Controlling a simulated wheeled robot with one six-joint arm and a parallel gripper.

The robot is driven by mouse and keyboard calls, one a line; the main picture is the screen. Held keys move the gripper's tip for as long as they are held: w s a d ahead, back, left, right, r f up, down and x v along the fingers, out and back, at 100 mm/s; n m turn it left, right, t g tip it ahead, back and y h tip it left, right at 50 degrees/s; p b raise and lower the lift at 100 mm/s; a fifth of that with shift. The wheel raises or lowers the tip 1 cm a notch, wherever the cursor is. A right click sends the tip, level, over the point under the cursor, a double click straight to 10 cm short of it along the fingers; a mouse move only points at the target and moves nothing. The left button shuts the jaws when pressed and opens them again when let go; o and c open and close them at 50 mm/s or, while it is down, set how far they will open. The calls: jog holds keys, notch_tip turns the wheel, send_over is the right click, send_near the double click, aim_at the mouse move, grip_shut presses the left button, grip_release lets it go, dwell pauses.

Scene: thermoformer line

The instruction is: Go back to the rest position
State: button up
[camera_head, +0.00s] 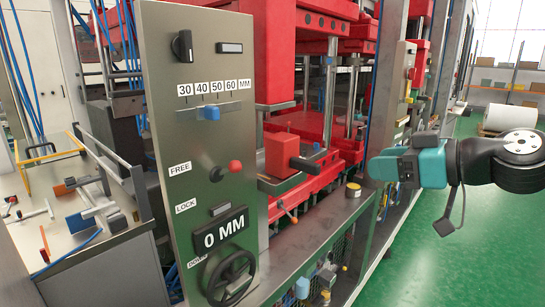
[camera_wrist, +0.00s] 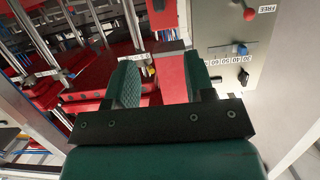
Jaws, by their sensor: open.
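My gripper (camera_head: 382,166) is at the right of the head view, teal and dark, held out to the left in front of the red machine. It is clear of the control panel (camera_head: 158,130). In the wrist view my gripper (camera_wrist: 160,72) shows two green fingers spread apart, with nothing held between them. Red machine parts (camera_wrist: 172,78) show behind the gap. The panel also shows in the wrist view (camera_wrist: 216,25), upside down at the upper right.
The panel carries a red-knobbed lever (camera_head: 235,166), a blue slider (camera_head: 209,113), a "0 MM" display (camera_head: 220,230) and a black handwheel (camera_head: 231,278). A bench (camera_head: 75,255) with tools stands at left. Green floor (camera_head: 470,250) is open at right.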

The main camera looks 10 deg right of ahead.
jog(key=shift+a, duration=0.1)
jog(key=s+a+f+g+h, duration=0.2)
jog(key=s+a+f+g, duration=0.2)
jog(key=s+a+g, duration=0.2)
jog(key=s+a+f+g+h, duration=0.2)
jog(key=s+a+f+g, duration=0.2)
jog(key=s, duration=0.7)
jog(key=a+g, duration=0.2)
jog(key=a, duration=0.2)
jog(key=shift+s+f, duration=0.15)
jog(key=shift+s, duration=0.05)
